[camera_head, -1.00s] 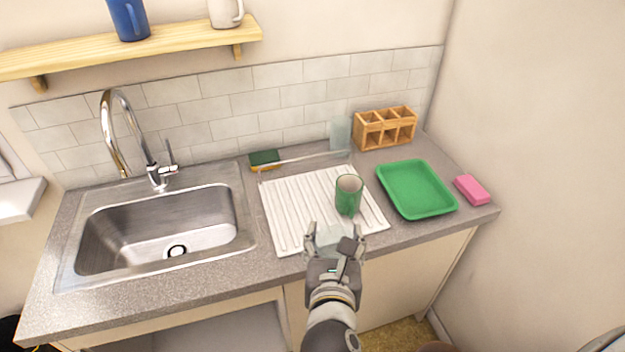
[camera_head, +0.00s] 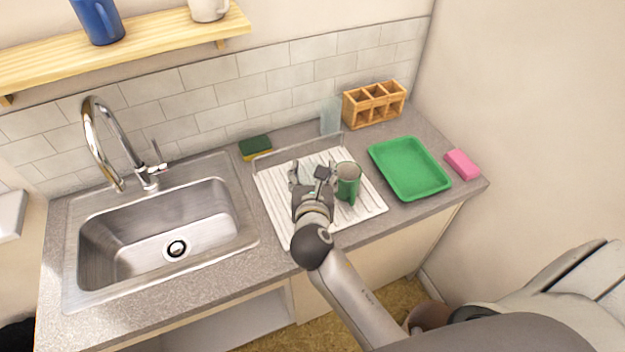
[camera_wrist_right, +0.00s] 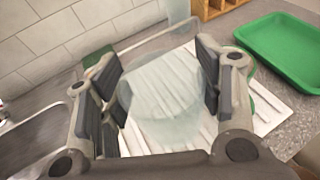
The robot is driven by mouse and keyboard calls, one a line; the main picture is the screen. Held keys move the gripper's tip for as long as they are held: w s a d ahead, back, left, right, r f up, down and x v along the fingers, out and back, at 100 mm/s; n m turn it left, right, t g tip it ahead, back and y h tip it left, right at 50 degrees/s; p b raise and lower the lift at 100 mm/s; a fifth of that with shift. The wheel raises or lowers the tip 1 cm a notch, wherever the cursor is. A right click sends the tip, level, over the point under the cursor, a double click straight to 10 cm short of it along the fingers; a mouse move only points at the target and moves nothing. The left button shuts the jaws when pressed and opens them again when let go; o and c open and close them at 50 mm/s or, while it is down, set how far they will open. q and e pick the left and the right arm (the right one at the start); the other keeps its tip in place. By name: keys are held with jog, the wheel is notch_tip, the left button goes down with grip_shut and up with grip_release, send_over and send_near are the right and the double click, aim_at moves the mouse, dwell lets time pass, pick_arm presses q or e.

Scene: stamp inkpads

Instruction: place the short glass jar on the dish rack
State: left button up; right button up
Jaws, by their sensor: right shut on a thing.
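The short glass jar (camera_wrist_right: 165,98) is clear and pale; in the right wrist view it sits between the two pads of my right gripper (camera_wrist_right: 158,88), which is shut on it. In the head view my right gripper (camera_head: 311,178) is over the white ribbed dish rack (camera_head: 272,192), just left of a green mug (camera_head: 347,180) standing on the rack. The jar is mostly hidden by the gripper there. I cannot tell whether the jar's base touches the rack. My left gripper is not in view.
A green tray (camera_head: 408,170) and a pink sponge (camera_head: 462,164) lie to the right. A wooden organizer (camera_head: 374,104) and a tall glass (camera_head: 330,117) stand behind the rack. A green and yellow sponge (camera_head: 255,148) lies behind left. The sink (camera_head: 160,235) is left.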

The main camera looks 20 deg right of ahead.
aim_at(313, 183)
jog(key=w+f, duration=0.1)
jog(key=w+d+f, duration=0.1)
jog(key=f, duration=0.1)
jog(key=shift+w, duration=0.15)
jog(key=f, duration=0.3)
jog(key=shift+w+f, duration=0.1)
jog(key=shift+w, duration=0.15)
jog(key=shift+f, duration=0.15)
jog(key=shift+d, duration=0.1)
jog(key=shift+f, duration=0.2)
jog(key=o, duration=0.8)
jog(key=shift+o, duration=0.2)
jog(key=shift+s, duration=0.1)
